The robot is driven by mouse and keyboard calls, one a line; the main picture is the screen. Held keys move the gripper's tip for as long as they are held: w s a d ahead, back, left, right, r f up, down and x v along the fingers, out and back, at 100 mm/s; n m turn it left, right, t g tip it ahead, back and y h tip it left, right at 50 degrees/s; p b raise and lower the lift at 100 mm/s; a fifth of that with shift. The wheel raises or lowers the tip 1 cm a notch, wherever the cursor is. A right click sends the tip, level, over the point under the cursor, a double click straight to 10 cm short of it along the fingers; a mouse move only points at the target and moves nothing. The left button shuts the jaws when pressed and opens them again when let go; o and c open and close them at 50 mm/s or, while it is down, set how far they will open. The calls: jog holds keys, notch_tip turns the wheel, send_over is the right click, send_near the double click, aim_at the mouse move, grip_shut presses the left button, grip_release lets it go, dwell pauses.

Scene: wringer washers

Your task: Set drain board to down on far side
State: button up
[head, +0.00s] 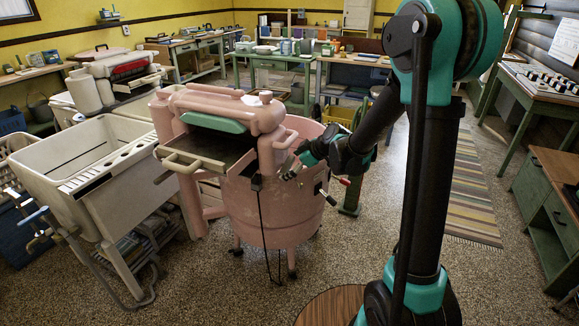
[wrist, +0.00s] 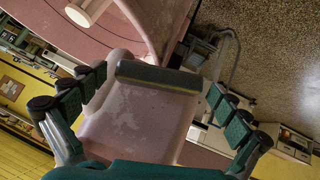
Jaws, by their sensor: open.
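The pink wringer washer (head: 285,225) stands in the middle of the head view. A dark board with a cream bar handle, which looks like the drain board (head: 205,147), sticks out on the side toward the head camera, roughly level. My gripper (head: 293,170) is at the tub's right front, beside the wringer column. In the wrist view my gripper (wrist: 155,95) is open and empty, its fingers spread around a pink part (wrist: 140,115) with a grey-green edge. I cannot tell whether they touch it. The wringer's far side is hidden.
A cream double wash tub (head: 65,150) stands close on the left. A green table (head: 270,58) with jars is behind the washer. A green cabinet (head: 550,205) is at the right. Floor is free in front, and a striped rug (head: 465,190) lies to the right.

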jog(key=shift+w+a+f, duration=0.1)
jog(key=shift+a+f, duration=0.05)
jog(key=shift+f, duration=0.05)
jog(key=shift+c, duration=0.5)
